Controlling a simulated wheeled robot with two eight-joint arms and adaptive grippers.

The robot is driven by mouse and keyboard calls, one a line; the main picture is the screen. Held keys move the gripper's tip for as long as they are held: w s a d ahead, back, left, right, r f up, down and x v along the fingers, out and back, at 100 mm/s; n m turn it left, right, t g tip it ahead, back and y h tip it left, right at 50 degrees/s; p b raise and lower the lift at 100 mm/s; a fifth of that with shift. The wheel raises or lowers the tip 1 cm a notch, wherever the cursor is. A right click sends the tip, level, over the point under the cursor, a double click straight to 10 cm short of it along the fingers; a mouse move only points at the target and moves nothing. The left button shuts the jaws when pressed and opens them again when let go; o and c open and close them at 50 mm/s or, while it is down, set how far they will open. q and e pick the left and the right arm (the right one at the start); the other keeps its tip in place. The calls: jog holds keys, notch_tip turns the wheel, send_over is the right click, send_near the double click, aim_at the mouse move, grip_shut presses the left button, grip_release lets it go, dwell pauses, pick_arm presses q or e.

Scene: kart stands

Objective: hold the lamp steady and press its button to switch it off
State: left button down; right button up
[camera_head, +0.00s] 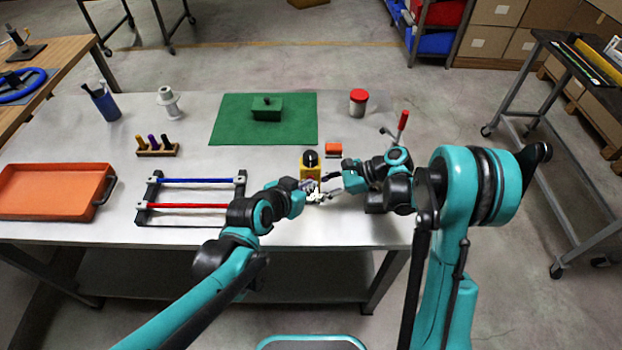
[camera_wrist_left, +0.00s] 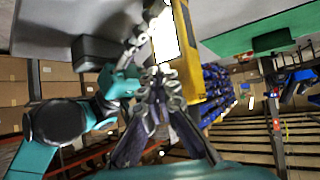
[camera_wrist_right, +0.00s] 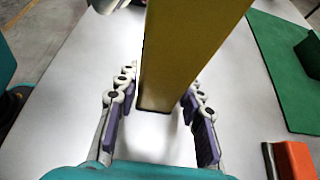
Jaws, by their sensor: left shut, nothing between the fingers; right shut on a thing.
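The lamp is a yellow block with a black top (camera_head: 310,160), standing upright near the table's front edge. In the left wrist view its yellow body (camera_wrist_left: 203,80) shows beside a bright white lit panel (camera_wrist_left: 162,38). My right gripper (camera_wrist_right: 155,105) is shut on the lamp, with fingers on both sides of its yellow body (camera_wrist_right: 185,50). My left gripper (camera_wrist_left: 158,75) is shut and empty, its fingertips close to the lit face; I cannot tell whether they touch. In the head view both grippers crowd the lamp's front and hide its lower part. I cannot make out the button.
An orange block (camera_head: 333,149) and a red-handled clamp (camera_head: 402,122) are near the lamp. A green mat (camera_head: 230,130) with a green box (camera_head: 267,113) lies behind it. A red-lidded jar (camera_head: 358,103), a rod rack (camera_head: 153,190) and an orange tray (camera_head: 50,190) stand farther off.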

dwell(0.3)
pick_arm(q)
jog(key=shift+s, duration=0.5)
jog(key=shift+s, duration=0.1)
jog(key=shift+s, duration=2.95)
pick_arm(e)
jog(key=o, duration=1.2)
jog(key=shift+c, duration=0.2)
